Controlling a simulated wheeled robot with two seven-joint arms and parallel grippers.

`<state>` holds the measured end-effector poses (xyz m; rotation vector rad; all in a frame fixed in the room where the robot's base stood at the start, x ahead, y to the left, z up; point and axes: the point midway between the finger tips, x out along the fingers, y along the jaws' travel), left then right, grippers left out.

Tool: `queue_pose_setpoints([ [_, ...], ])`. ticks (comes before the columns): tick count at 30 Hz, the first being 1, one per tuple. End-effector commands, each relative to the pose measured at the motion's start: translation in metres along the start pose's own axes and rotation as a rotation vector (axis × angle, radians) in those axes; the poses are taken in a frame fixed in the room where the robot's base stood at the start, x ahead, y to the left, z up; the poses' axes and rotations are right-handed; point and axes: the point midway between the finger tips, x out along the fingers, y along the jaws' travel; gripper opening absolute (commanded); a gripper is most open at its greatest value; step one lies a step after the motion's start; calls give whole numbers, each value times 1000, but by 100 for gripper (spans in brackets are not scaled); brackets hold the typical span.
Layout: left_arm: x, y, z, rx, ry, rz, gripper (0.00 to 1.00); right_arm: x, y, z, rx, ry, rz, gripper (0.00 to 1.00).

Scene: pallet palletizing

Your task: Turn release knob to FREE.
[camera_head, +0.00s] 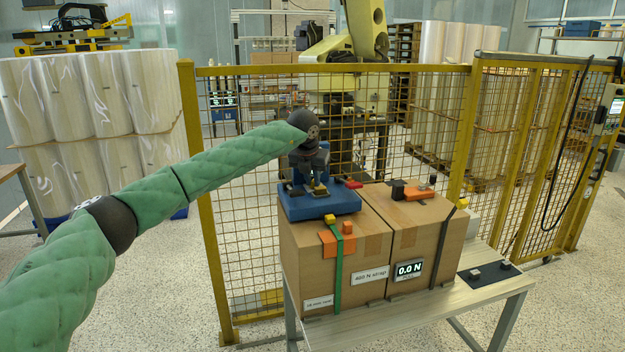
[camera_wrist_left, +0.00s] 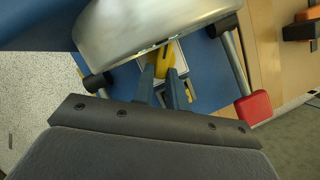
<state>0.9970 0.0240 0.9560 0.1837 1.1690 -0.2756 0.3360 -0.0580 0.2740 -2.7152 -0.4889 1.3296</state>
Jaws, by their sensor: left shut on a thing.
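A blue device (camera_head: 330,205) sits on the left carton, and its blue surface also shows in the left wrist view (camera_wrist_left: 205,75). A small yellow knob (camera_wrist_left: 166,62) stands on it over a pale plate. My left gripper (camera_head: 317,186) reaches down onto the device from above, and its two blue fingers (camera_wrist_left: 163,88) are shut on the yellow knob, one on each side. The plate's markings are mostly hidden, so I cannot read the knob's setting. A red grip (camera_wrist_left: 253,107) on a bar is beside it, also seen in the head view (camera_head: 353,184). My right gripper is out of view.
The left carton (camera_head: 305,270) and right carton (camera_head: 430,235) stand side by side on a table (camera_head: 390,325). A display (camera_head: 409,269) reads 0.0 N. Orange pieces (camera_head: 415,193) and straps lie on the cartons. A yellow mesh fence (camera_head: 240,170) stands behind.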

Motion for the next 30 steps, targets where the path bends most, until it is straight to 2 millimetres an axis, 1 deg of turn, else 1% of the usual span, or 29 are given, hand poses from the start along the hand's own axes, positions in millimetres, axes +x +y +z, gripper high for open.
queue_pose_setpoints([
  [1, -1, 0, 1, 0, -2, 0, 18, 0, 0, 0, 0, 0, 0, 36],
  [3, -1, 0, 1, 0, -2, 0, 32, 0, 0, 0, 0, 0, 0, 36],
  [4, -1, 0, 1, 0, -1, 0, 36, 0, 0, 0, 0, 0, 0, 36],
  [13, -1, 0, 0, 0, -1, 1, 36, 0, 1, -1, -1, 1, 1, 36],
  [17, -6, 0, 0, 0, -1, 0, 36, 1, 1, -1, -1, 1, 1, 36],
  [20, -15, 0, 1, 0, -2, 0, 36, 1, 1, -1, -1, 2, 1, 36],
  [23, -29, 1, 1, 0, -2, 1, 36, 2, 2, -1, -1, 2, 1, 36],
  [30, -65, 1, 1, -1, -2, 1, 36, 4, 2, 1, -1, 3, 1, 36],
])
